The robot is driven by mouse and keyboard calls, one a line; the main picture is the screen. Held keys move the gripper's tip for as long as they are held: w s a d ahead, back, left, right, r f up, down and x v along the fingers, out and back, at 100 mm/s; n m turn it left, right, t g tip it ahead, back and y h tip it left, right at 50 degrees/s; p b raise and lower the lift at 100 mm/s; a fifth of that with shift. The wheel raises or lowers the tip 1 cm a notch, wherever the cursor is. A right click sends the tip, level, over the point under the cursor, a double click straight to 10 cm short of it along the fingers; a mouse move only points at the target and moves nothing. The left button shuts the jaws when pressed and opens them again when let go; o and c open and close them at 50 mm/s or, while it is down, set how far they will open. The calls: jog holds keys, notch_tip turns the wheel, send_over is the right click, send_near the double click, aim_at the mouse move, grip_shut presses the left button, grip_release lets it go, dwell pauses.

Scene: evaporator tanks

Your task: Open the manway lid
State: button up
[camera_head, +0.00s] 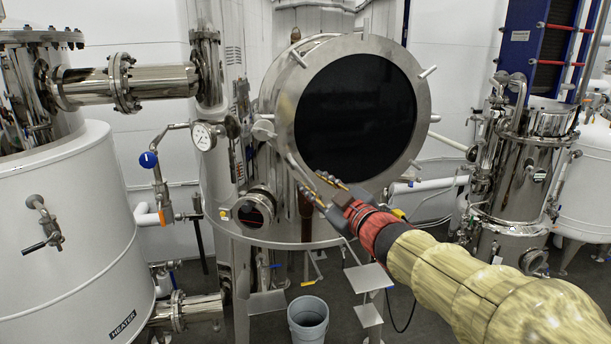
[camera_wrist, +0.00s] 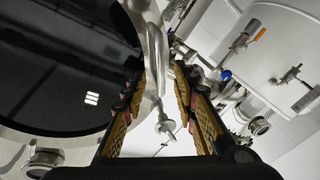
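The manway lid (camera_head: 425,105) is a round steel ring with a glossy black face, upright on the front of the central steel tank in the head view. Short steel pegs stick out around its rim. In the wrist view its black face (camera_wrist: 60,60) fills the left side. My gripper (camera_head: 310,182) is at the lid's lower left edge. In the wrist view my gripper (camera_wrist: 160,72) is open, its fingers apart. A steel bar (camera_wrist: 155,45) by the rim appears in the gap between the fingertips. I cannot tell whether they touch it.
A white heater tank (camera_head: 60,240) stands at left, with a pressure gauge (camera_head: 203,136) and a blue-handled valve (camera_head: 148,159) beside it. Steel vessels (camera_head: 515,170) stand at right. A grey bucket (camera_head: 308,318) is on the floor below the tank.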

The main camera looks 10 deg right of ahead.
aim_at(306, 178)
jog(key=x, duration=0.6)
jog(key=shift+p, duration=0.4)
jog(key=shift+c, duration=1.3)
jog(key=c, duration=0.4)
grip_shut()
